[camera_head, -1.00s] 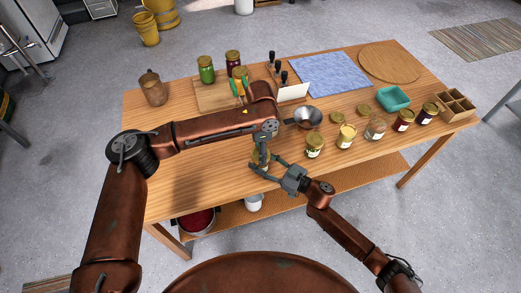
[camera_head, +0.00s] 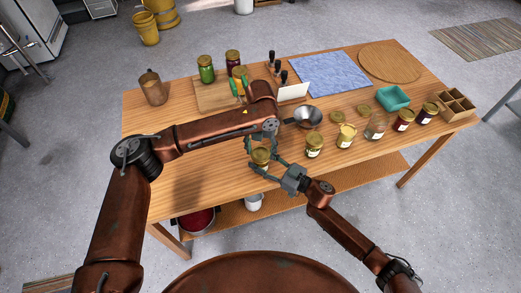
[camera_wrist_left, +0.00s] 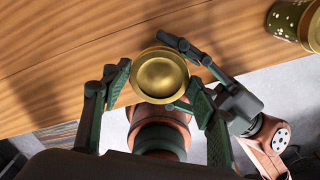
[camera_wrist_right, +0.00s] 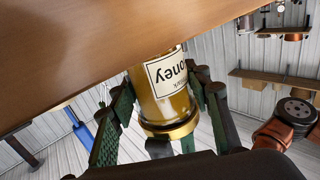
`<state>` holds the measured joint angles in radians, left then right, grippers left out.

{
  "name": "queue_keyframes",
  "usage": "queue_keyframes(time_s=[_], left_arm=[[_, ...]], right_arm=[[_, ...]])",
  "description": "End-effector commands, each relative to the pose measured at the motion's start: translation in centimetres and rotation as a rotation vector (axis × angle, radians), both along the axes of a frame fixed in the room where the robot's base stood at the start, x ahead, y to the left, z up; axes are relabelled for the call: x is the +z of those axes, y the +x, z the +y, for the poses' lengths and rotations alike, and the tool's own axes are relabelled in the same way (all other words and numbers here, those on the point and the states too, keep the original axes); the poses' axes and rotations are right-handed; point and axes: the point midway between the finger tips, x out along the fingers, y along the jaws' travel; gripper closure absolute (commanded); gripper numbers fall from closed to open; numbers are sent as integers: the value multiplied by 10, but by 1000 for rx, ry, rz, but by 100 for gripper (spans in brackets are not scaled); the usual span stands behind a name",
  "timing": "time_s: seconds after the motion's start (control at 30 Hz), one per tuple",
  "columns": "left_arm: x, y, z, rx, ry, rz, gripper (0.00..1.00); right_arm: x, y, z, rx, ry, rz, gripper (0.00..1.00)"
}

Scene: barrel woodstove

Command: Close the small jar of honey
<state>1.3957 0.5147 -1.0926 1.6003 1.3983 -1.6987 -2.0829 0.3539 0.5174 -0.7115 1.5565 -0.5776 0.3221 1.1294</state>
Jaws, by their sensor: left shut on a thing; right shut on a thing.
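The small honey jar (camera_wrist_right: 168,95) stands on the wooden table (camera_head: 200,170) with its gold lid (camera_wrist_left: 160,76) on top. Its label shows upside down in the right wrist view. My right gripper (camera_head: 266,168) is shut around the jar body from the front right. My left gripper (camera_wrist_left: 157,80) is above the jar, pointing down, with its fingers on either side of the lid and shut on its rim. The lid looks level in the left wrist view. Whether the thread is seated is not visible.
A cutting board (camera_head: 212,97) with jars is at the back left. The table's front left is clear.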

Motion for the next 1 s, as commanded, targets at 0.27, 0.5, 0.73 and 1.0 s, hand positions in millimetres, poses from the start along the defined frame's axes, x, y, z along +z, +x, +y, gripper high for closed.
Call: queue_keyframes(time_s=[0.27,0.5,0.73,1.0], left_arm=[[0,1,0,-549,-1,-2,57],[0,0,-1,-789,-1,-2,57],[0,0,-1,-802,-1,-2,57],[0,0,0,-801,-1,-1,33]], right_arm=[[0,0,0,0,-1,-1,100],[0,0,0,0,-1,-1,100],[0,0,0,0,-1,-1,100],[0,0,0,0,-1,-1,100]])
